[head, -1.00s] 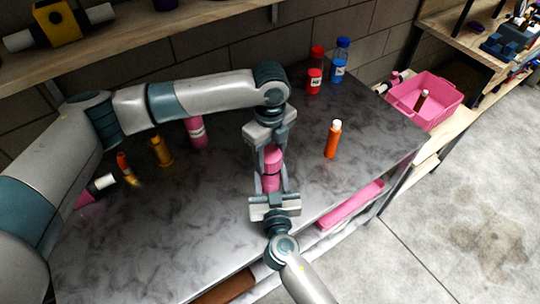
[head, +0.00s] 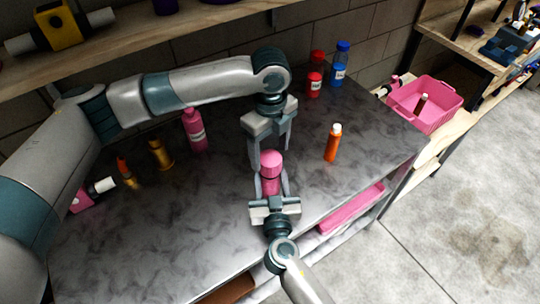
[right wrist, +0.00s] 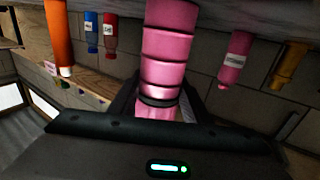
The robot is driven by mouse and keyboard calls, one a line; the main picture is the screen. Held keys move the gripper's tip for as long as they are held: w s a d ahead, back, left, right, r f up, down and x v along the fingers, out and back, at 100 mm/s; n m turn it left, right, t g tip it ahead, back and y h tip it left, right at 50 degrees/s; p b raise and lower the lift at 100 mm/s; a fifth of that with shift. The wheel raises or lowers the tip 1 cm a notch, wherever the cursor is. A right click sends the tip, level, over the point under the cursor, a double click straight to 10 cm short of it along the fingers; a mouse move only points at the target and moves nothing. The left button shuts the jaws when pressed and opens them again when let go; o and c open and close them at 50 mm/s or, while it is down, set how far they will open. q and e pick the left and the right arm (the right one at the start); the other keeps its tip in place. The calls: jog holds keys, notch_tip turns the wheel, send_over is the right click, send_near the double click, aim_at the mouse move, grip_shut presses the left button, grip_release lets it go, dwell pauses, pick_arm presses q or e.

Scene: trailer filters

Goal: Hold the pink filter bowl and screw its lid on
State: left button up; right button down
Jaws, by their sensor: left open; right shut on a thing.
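The pink filter bowl (head: 270,186) stands upright near the table's front edge. My right gripper (head: 270,190) is shut on it from the front. The pink lid (head: 271,158) sits on top of the bowl, in line with it; I cannot tell how tightly it is screwed. In the right wrist view, which is upside down, the ribbed bowl (right wrist: 164,48) meets a dark ring (right wrist: 158,102), with pink beyond it, partly hidden by my gripper body. My left gripper (head: 268,160) is open, its fingers pointing down just behind and above the lid.
A pink bottle (head: 195,130), a gold bottle (head: 160,153) and an orange bottle (head: 332,143) stand on the table. Red (head: 314,85) and blue (head: 338,75) containers are at the back. A pink basket (head: 437,95) is off to the right. The table's left front is clear.

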aim_at(270, 158)
pick_arm(q)
jog(key=shift+r, duration=0.15)
jog(key=shift+c, duration=0.4)
jog(key=shift+n, duration=0.4)
jog(key=n, duration=0.2)
jog(key=r+n, duration=0.1)
jog(key=n, duration=0.3)
jog(key=shift+r+n, duration=0.3)
jog(key=n, duration=0.2)
jog(key=r+n, duration=0.1)
jog(key=n, duration=0.3)
jog(key=r+n, duration=0.1)
jog(key=n, duration=0.1)
jog(key=shift+n, duration=0.4)
jog(key=shift+f, duration=0.15)
jog(key=shift+f, duration=3.95)
jog(key=shift+c, duration=0.4)
